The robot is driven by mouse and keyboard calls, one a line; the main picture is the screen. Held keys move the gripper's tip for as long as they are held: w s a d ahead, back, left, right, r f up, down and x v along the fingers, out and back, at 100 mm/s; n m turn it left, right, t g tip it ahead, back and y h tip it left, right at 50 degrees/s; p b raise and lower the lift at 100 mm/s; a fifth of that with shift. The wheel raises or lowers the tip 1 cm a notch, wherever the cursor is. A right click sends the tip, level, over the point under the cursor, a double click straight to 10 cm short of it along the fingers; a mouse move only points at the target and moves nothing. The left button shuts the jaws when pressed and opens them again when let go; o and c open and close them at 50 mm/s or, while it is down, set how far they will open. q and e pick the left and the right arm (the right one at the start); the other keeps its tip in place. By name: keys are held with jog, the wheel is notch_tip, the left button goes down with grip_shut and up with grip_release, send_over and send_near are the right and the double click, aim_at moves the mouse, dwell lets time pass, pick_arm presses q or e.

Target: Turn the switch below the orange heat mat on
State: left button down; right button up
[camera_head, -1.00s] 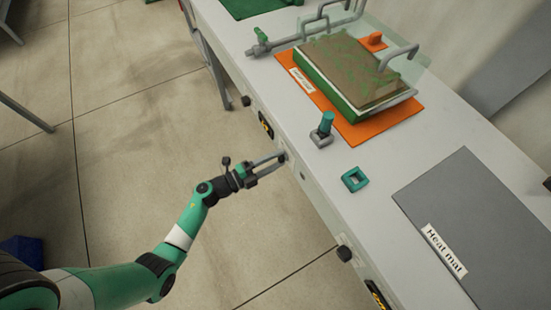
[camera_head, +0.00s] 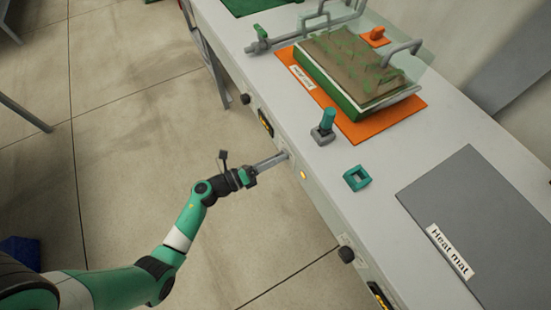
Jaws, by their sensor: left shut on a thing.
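The orange heat mat (camera_head: 376,128) lies on the bench top under a green tray (camera_head: 328,84) of soil with sprouts. Below it, on the bench's front panel, my left gripper (camera_head: 284,156) is shut on the switch, which its fingertips hide. The fingers now show edge-on, one over the other. A small indicator (camera_head: 303,175) on the panel, just right of the fingertips, glows orange-yellow. My right gripper is not in view.
The front panel also has a black knob (camera_head: 245,99), a small display (camera_head: 265,122) and another knob (camera_head: 346,254). On the bench are a teal-handled device (camera_head: 324,129), a teal square ring (camera_head: 348,184) and a grey heat mat (camera_head: 470,205). The floor in front is clear.

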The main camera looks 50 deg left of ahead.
pick_arm(q)
jog(key=shift+m, duration=0.8)
jog(key=shift+c, duration=1.4)
grip_release()
jog(key=p+v, duration=0.3)
jog(key=v, duration=0.8)
jog(key=shift+s, duration=0.35)
